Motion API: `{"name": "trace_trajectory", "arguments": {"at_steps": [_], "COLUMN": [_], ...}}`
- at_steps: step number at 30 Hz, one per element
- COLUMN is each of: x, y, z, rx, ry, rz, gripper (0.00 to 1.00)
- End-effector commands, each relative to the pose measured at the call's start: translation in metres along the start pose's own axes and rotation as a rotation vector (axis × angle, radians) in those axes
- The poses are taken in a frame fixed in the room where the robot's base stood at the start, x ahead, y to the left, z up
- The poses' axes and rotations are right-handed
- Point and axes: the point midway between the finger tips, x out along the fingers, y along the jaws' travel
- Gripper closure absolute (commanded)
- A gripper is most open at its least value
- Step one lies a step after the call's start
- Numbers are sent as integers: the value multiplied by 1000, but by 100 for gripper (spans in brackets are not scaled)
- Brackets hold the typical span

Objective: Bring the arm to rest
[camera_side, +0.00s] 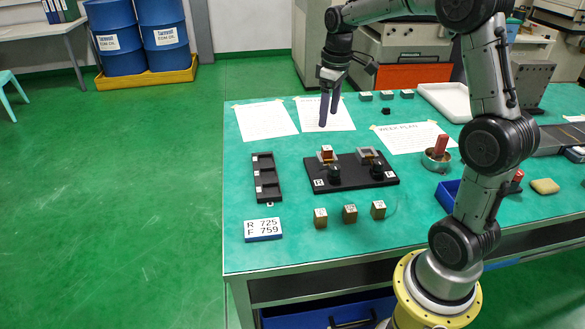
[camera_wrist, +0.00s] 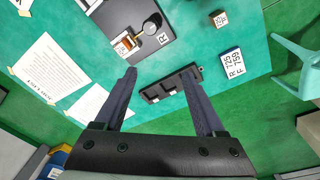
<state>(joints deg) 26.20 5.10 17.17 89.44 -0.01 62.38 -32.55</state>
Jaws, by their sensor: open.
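My gripper (camera_side: 329,108) is open and empty in the side view, above the paper sheets at the back of the green table (camera_side: 230,190). In the wrist view my gripper (camera_wrist: 170,82) shows its two dark fingers spread wide, with nothing between them. The fingers appear above the table, apart from the objects on it. My arm rises from the table's front right and bends over toward the back. It bears no object.
A black fixture board (camera_side: 335,183) with two clamps stands mid-table. A black compartment tray (camera_side: 266,178) lies to its left. Several brass-coloured blocks (camera_side: 350,213) stand in front, beside a number plate (camera_side: 263,229). A red-handled tool in a round dish (camera_side: 437,158) and a blue bin (camera_side: 448,192) are at right.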

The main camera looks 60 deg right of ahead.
Motion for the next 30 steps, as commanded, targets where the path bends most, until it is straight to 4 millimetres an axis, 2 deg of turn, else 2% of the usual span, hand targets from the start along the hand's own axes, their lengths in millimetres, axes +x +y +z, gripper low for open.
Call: {"name": "trace_trajectory", "arguments": {"at_steps": [1, 3, 6, 9, 12, 16, 18, 21, 24, 30], "x": [-24, -49, -78, -96, -106, -100, -90, -73, -55, -55], "y": [-21, -50, -90, -126, -156, -186, -196, -203, -204, -204], "z": [0, 8, 27, 55, 88, 133, 155, 176, 187, 184], "rx": [-43, -88, -127, -144, -144, -114, -81, -14, 64, 125], "ry": [41, 92, 165, 234, 305, 383, 412, 422, 395, 402], "rz": [20, 40, 60, 68, 65, 44, 27, 5, -12, -23], "gripper": [28, 28, 28, 28, 28, 28, 28, 28, 28, 28]}}
